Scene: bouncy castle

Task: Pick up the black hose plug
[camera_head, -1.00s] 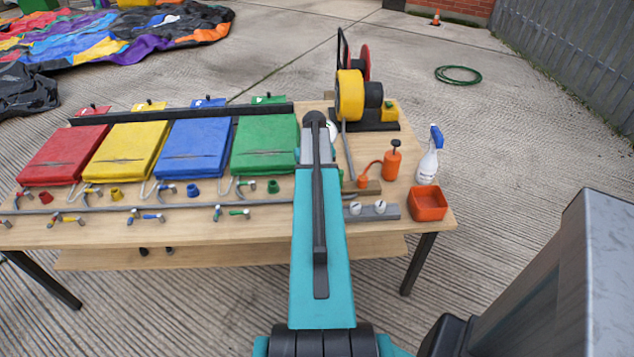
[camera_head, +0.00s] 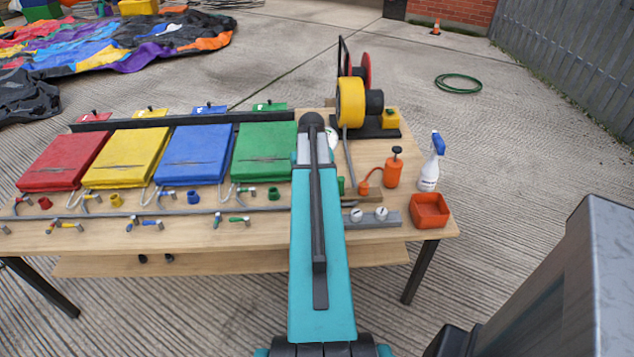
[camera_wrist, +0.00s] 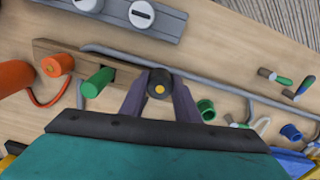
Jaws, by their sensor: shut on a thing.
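The black hose plug (camera_wrist: 158,84), a dark round piece with a small orange centre, shows end-on in the wrist view. My gripper (camera_wrist: 158,88) is shut on it, one purple-grey finger on each side. A brown wooden block (camera_wrist: 75,58) lies just left of and beyond the plug. It carries an orange plug (camera_wrist: 57,66) and a green plug (camera_wrist: 97,82). I cannot tell whether the black plug is clear of the block. In the head view my teal arm hides my gripper and the black plug; the green plug (camera_head: 341,186) shows beside the arm.
A grey bar with white knobs (camera_head: 372,220), an orange pump bottle (camera_head: 393,172), an orange tray (camera_head: 430,210) and a spray bottle (camera_head: 430,165) stand right. A yellow reel (camera_head: 351,103) stands behind. A grey tube (camera_wrist: 225,90) runs close by. A green cup (camera_wrist: 206,110) lies right.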

